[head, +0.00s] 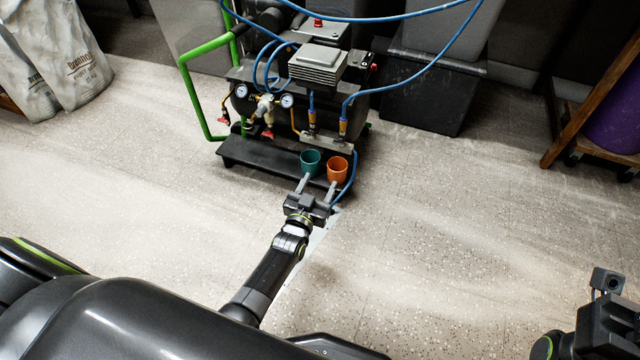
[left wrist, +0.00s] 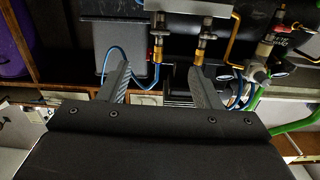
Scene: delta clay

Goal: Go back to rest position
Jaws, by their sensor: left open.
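My left gripper (head: 318,184) is open, with its two fingers apart at the front edge of the compressor's black base. It also shows in the left wrist view (left wrist: 161,76), and nothing is between its fingers there. In the head view a teal cup (head: 311,160) stands just beyond the left fingertip. An orange cup (head: 338,168) stands just beyond the right fingertip. I cannot tell whether the fingers touch the cups. Part of my right arm's end (head: 610,325) shows at the lower right corner; its fingers cannot be made out.
The compressor's black base (head: 255,152) carries gauges, brass fittings and blue hoses (head: 420,75). A green pipe frame (head: 188,95) stands at its left. A dark bin (head: 425,95) and wooden rack (head: 590,105) are at right, white sacks (head: 70,60) at left.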

